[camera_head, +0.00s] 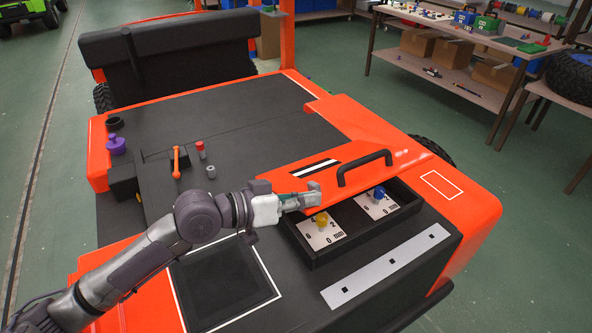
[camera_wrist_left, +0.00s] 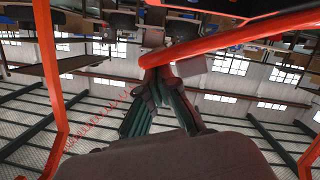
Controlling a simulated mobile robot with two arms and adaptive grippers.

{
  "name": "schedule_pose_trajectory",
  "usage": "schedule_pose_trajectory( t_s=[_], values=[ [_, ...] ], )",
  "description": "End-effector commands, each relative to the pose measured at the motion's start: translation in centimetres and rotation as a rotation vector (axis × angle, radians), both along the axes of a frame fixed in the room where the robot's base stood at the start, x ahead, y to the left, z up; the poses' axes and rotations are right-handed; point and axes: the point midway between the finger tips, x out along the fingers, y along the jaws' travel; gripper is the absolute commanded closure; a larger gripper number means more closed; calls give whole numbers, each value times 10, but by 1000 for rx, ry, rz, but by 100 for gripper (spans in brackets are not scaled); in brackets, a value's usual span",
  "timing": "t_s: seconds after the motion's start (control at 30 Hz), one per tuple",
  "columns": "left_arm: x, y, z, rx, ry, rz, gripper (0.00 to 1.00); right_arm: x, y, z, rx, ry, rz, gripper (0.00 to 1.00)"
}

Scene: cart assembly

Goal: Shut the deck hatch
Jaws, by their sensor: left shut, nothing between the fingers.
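The deck hatch (camera_head: 291,172) is an orange lid with a black handle (camera_head: 365,166) and a black-and-white striped mark. It stands open behind a dark compartment (camera_head: 345,249) in the cart's deck. Inside are two white dial plates, one with a yellow knob (camera_head: 321,219), one with a blue knob (camera_head: 379,193). My left gripper (camera_head: 313,197) is shut and empty at the lid's front edge, above the compartment's left part. In the left wrist view its fingers (camera_wrist_left: 158,80) meet close beside an orange edge; I cannot tell whether they touch it. My right gripper is out of view.
An orange lever (camera_head: 177,162), a red-topped peg (camera_head: 200,151) and a purple knob (camera_head: 116,144) stand on the deck to the left. A white strip (camera_head: 391,267) lies in front of the compartment. A black seat back (camera_head: 168,57) rises behind. Laden workbenches stand at the far right.

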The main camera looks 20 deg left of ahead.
Motion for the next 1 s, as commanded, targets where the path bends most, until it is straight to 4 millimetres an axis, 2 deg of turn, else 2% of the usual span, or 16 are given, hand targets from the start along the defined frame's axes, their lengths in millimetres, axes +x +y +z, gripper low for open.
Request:
schedule_pose_trajectory(
  t_s=[0.03, 0.2, 0.5, 0.7, 1.0],
  values=[
    [-5, -4, -18, 31, -27, -3, 100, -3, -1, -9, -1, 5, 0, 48],
    [-13, -13, -56, 132, -126, -2, 100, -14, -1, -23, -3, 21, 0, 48],
    [-19, -19, -103, 226, -222, 1, 100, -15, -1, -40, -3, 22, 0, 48],
    [-20, -20, -118, 225, -220, 1, 100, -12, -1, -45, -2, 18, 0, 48],
    [-21, -20, -126, 227, -213, -1, 100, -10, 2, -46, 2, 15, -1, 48]
  ],
)
